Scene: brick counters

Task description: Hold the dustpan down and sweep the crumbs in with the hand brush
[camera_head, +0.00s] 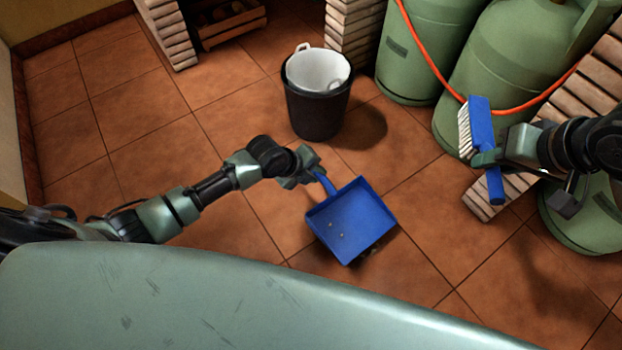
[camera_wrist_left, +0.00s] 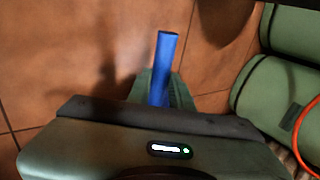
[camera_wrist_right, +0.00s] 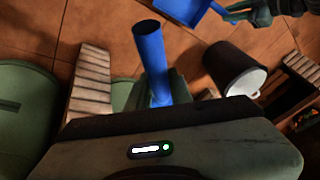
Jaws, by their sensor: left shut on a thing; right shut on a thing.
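The blue dustpan (camera_head: 352,215) is at the floor in the middle of the head view, its handle toward the upper left. My left gripper (camera_head: 312,176) is shut on the dustpan's handle, which also shows in the left wrist view (camera_wrist_left: 166,60). My right gripper (camera_head: 484,158) is shut on the blue hand brush (camera_head: 481,122), held up at the right near the gas cylinders. Its pale bristles face left. The brush's handle end shows in the right wrist view (camera_wrist_right: 149,50).
A black bucket (camera_head: 316,112) with a white pail inside stands behind the dustpan. Green gas cylinders (camera_head: 505,60) with an orange hose stand at the back right, beside brick piers (camera_head: 590,75). A wooden crate (camera_head: 228,25) is at the back. The tiled floor left of the bucket is clear.

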